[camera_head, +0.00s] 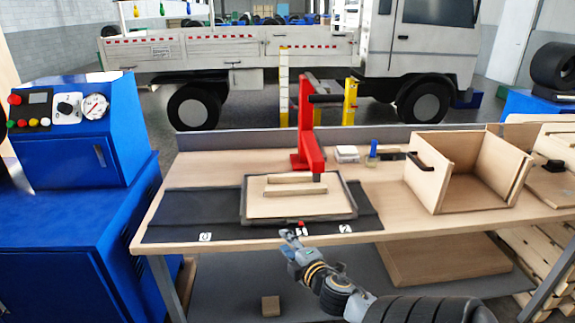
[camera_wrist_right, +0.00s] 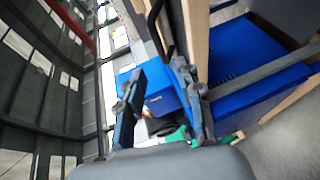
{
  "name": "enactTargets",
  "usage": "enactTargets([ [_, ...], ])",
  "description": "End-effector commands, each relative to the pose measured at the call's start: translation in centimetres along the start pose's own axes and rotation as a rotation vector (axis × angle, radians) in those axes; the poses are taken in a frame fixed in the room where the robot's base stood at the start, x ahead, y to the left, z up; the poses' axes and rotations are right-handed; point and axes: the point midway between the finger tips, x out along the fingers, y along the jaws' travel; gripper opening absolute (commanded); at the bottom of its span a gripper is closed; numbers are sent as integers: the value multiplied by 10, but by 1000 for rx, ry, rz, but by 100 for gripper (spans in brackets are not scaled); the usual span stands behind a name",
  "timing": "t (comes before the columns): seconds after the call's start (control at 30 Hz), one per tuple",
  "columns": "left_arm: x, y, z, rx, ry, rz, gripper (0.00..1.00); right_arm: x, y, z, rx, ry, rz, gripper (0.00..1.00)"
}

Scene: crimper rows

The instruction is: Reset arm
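My right arm comes in from the bottom right of the head view. Its gripper (camera_head: 289,236) is at the front edge of the workbench, just in front of the black mat (camera_head: 200,205). In the right wrist view the two fingers of this gripper (camera_wrist_right: 160,95) stand apart with nothing between them, so it is open and empty. In that view the camera looks past the fingers at blue cabinets, tilted on their side. My left gripper is not in view.
On the workbench (camera_head: 400,229), a framed wooden tray (camera_head: 265,208) lies on the mat beside a red press (camera_head: 309,140). An open wooden box (camera_head: 440,190) stands at right. A blue machine (camera_head: 70,150) is at left. A shelf with a wooden block (camera_head: 270,306) lies below.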

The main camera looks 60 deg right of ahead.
Motion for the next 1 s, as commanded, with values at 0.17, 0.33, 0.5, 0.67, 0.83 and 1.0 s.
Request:
enactTargets([
  [0.17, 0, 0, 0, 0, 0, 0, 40, 0, 0, 0, 0, 0, 0, 36],
  [0.33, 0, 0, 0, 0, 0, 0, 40, 0, 0, 0, 0, 0, 0, 36],
  [0.5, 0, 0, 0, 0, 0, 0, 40, 2, -13, 4, 15, -9, -23, 36],
  [0.67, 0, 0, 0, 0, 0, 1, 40, 4, -87, 20, 106, -61, -154, 36],
  [0.83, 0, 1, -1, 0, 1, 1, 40, -14, -215, 33, 264, -146, -374, 36],
  [1.0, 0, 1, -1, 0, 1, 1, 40, -59, -338, 26, 415, -235, -590, 36],
])
